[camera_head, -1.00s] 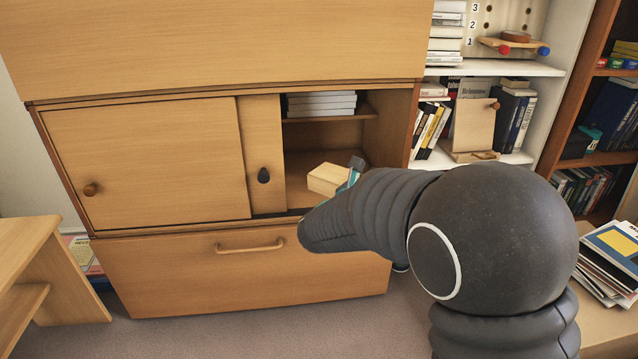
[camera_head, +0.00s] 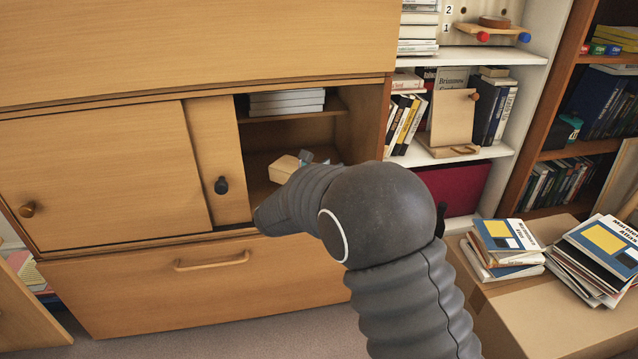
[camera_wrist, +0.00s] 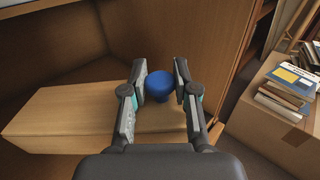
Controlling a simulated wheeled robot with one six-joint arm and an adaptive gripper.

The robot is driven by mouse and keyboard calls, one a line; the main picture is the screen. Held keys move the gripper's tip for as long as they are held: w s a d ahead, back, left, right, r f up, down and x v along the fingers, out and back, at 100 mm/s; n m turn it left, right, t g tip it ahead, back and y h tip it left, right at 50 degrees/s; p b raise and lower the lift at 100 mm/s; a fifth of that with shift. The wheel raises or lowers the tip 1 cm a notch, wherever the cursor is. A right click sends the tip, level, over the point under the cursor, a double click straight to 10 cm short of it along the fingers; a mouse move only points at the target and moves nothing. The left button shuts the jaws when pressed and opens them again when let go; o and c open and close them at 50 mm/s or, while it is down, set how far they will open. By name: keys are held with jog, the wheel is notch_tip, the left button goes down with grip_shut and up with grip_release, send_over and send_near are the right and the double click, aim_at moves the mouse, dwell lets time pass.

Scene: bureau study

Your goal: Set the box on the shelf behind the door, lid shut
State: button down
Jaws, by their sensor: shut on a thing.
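A light wooden box (camera_head: 284,167) shows in the head view at the open right part of the cabinet, beside the sliding door (camera_head: 212,160) with the dark knob. In the wrist view the long box (camera_wrist: 70,115) has a blue knob (camera_wrist: 159,84) near its right end. My gripper (camera_wrist: 163,80) has its two fingers on either side of this knob and is shut on it. I see no gap at the lid. In the head view my arm hides most of the gripper (camera_head: 308,157) and the lower right of the opening. Whether the box rests on the shelf floor cannot be told.
White books (camera_head: 287,103) lie on the upper shelf (camera_head: 350,103) inside the opening. The left door (camera_head: 100,175) is closed, with a drawer (camera_head: 210,285) below.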

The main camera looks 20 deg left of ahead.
jog(key=a, duration=0.1)
jog(key=w+a+f, duration=0.1)
jog(key=a+f, duration=0.1)
jog(key=shift+w+a, duration=0.1)
jog(key=shift+w, duration=0.15)
jog(key=shift+f, duration=2.05)
jog(key=c, duration=0.9)
grip_release()
jog(key=v, duration=1.2)
jog(key=shift+r, duration=0.1)
